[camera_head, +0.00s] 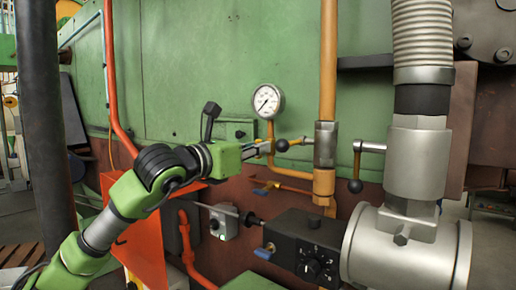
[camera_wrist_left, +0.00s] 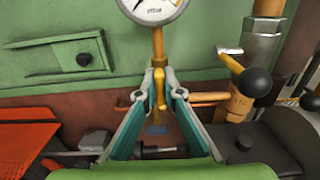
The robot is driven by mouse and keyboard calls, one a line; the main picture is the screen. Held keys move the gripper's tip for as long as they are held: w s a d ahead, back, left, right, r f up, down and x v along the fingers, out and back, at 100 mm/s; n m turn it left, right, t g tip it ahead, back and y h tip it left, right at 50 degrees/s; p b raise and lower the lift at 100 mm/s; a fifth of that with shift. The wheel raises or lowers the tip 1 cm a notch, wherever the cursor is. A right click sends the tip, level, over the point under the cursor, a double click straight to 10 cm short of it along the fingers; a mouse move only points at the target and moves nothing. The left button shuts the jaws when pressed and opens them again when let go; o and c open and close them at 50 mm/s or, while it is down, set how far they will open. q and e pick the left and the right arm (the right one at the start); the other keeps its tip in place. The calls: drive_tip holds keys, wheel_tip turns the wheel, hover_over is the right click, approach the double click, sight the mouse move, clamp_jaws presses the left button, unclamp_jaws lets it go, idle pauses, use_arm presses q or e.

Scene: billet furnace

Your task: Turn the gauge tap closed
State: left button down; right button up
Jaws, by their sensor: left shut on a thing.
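The round white pressure gauge (camera_head: 267,100) stands on a thin brass stem in the head view. In the left wrist view the gauge (camera_wrist_left: 155,8) is cut off at the top. My left gripper (camera_head: 268,147) is at the stem just below the gauge. In the left wrist view its two fingertips (camera_wrist_left: 159,76) close on the brass gauge tap handle (camera_wrist_left: 160,92), which points down along the stem. The fingers mostly hide the tap in the head view. My right gripper is in neither view.
A black ball-ended lever (camera_head: 282,145) is just right of the fingertips, beside the orange vertical pipe (camera_head: 328,60). Another ball lever (camera_head: 355,186) hangs farther right. A black control box (camera_head: 300,245) and large grey valve body (camera_head: 410,250) stand below. The green wall (camera_head: 200,60) is behind.

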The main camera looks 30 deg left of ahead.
use_arm(q)
drive_tip(key=shift+m, duration=0.3)
drive_tip(key=shift+m+b, duration=0.35)
drive_tip(key=shift+m, duration=1.05)
drive_tip(key=m+b, duration=0.1)
drive_tip(key=m, duration=0.4)
drive_tip(key=shift+d, duration=0.1)
drive_tip(key=m, duration=0.5)
drive_tip(key=shift+d+f+b, duration=0.1)
drive_tip(key=shift+b, duration=0.3)
drive_tip(key=shift+f+m, duration=0.15)
drive_tip(key=shift+m, duration=2.15)
